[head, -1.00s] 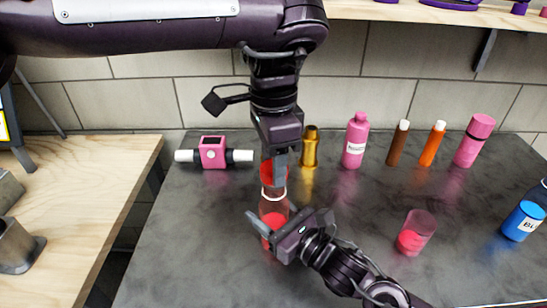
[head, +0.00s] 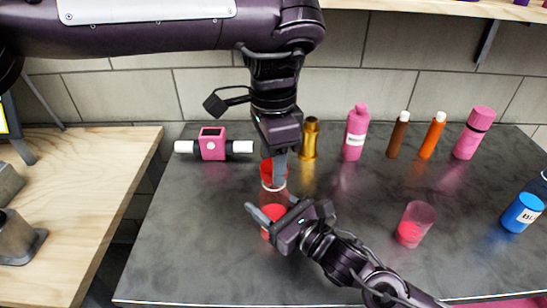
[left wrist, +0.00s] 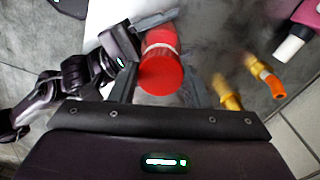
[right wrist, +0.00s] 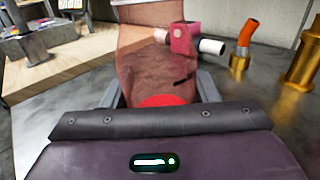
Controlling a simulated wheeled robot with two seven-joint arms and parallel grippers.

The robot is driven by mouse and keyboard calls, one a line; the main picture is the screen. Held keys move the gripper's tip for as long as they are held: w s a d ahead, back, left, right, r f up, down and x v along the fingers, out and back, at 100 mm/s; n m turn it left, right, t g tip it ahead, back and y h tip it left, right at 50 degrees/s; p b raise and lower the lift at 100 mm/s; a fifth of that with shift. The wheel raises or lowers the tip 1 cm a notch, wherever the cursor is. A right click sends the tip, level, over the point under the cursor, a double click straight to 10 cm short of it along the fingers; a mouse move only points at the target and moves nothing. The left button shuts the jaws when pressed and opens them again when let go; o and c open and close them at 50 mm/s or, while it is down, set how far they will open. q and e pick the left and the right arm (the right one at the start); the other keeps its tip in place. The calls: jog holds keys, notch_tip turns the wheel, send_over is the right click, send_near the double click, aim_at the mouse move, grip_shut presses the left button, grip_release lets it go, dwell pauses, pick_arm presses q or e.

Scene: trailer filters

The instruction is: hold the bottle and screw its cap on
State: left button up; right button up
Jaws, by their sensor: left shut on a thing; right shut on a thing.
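The bottle is clear with red contents (head: 271,220) and stands upright on the dark counter. My right gripper (head: 275,210) is shut around its body from the side; the clear wall (right wrist: 150,65) fills the right wrist view. The red cap (head: 266,172) is at the bottle's top, with a white ring below it. My left gripper (head: 272,178) points down from above and is shut on the cap. The left wrist view shows the cap's round top (left wrist: 162,72) between the fingers. The fingers hide how closely the cap meets the neck.
A pink block with white ends (head: 212,145) lies behind left. A gold bottle (head: 310,140), pink bottle (head: 355,135), brown tube (head: 398,135) and orange tube (head: 432,136) stand behind. A clear red-filled cup (head: 414,225) stands right. A wooden bench (head: 95,165) is left. The front-left counter is clear.

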pick_arm(q)
jog(key=shift+f, duration=0.55)
